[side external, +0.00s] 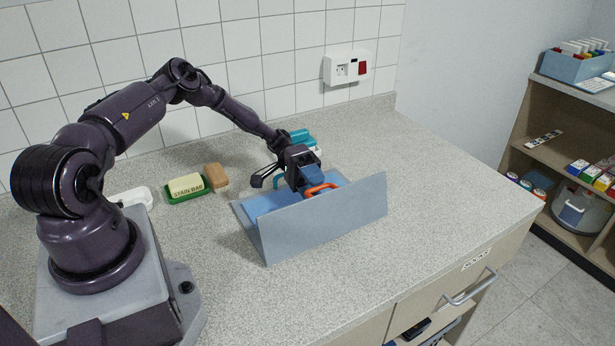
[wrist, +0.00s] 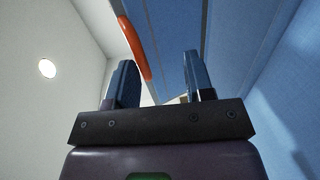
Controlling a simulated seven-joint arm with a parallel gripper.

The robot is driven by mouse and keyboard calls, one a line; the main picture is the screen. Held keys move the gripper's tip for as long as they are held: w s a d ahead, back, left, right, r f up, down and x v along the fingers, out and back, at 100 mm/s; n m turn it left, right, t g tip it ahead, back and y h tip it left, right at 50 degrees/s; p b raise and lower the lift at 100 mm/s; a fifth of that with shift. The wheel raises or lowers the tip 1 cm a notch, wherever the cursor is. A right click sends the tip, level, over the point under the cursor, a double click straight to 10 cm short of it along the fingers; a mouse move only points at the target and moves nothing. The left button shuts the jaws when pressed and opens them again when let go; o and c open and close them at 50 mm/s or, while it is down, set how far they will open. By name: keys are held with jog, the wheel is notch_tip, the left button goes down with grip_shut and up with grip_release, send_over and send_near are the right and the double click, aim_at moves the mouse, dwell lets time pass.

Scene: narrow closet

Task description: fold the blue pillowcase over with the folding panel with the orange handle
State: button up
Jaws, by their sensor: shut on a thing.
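The grey folding panel (side external: 325,222) stands raised and tilted on the counter in the side view. Its orange handle (side external: 321,190) is at its upper edge and also shows in the wrist view (wrist: 133,47). My gripper (side external: 312,180) is at this handle, shut on it; the exact contact is partly hidden. In the wrist view my two fingers (wrist: 158,80) stand a little apart, with the handle beside the left one. The blue pillowcase (side external: 262,204) shows behind the panel, mostly hidden by it. Blue surface also fills the right of the wrist view (wrist: 275,100).
A stain bar (side external: 186,186) in a green dish and a brown block (side external: 216,177) lie left of the panel. A teal item (side external: 300,137) is behind my gripper. The counter (side external: 440,190) is clear to the right, up to its front edge. A tiled wall is behind.

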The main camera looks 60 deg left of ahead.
jog(key=a, duration=0.4)
jog(key=a+r, duration=0.1)
jog(key=a, duration=0.7)
jog(key=shift+a+r, duration=0.3)
jog(key=shift+r, duration=0.1)
